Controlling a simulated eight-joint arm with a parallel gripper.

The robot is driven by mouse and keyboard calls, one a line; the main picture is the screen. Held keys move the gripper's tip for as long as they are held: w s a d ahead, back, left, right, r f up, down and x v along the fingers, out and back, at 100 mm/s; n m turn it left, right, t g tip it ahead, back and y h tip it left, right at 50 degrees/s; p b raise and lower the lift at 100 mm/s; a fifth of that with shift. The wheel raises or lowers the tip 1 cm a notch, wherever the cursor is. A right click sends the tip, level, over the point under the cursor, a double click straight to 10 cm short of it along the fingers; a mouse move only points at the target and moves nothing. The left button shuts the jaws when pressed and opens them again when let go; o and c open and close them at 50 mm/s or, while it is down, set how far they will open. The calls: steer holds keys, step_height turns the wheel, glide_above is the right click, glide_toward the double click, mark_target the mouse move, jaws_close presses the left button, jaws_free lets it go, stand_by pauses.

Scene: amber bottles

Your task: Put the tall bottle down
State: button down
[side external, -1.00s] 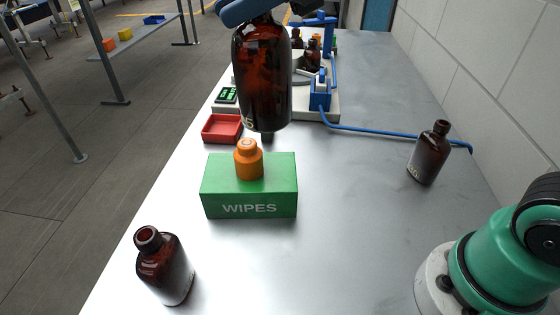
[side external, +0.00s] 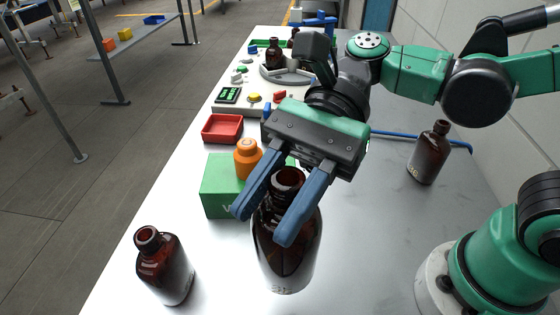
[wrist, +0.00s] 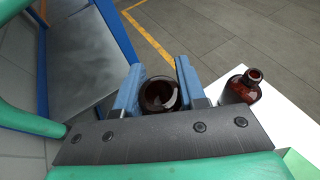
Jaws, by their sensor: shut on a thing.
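The tall bottle (side external: 287,252) is dark amber glass with an open mouth. My gripper (side external: 263,224) is shut on it near the neck, with one blue finger on each side. The bottle looks close to upright, in front of the green box; I cannot tell whether its base touches the table. In the wrist view the mouth of the tall bottle (wrist: 158,96) shows between the fingers of my gripper (wrist: 158,78), and its lower body is hidden.
A smaller amber bottle (side external: 164,266) stands at front left, also in the wrist view (wrist: 241,88). Another amber bottle (side external: 429,153) stands at right. A red tray (side external: 222,128) lies behind.

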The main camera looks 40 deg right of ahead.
mark_target(267, 279)
steer(key=shift+f, duration=4.85)
steer(key=c, duration=0.5)
jaws_free()
steer(key=w+d+r+n+t+h, duration=0.1)
steer(key=w+d+n+t+h, duration=0.3)
steer(key=d, duration=0.6)
steer(key=w+d+r+n+t+h, duration=0.1)
steer(key=w+d+n+t+h, duration=0.4)
steer(key=d+n+t+h, duration=0.2)
steer(key=d+n+h, duration=0.2)
steer(key=d+n, duration=0.1)
steer(key=d, duration=0.1)
steer(key=shift+d+r+n+t, duration=0.2)
steer(key=shift+n+t, duration=0.1)
steer(key=shift+w, duration=0.1)
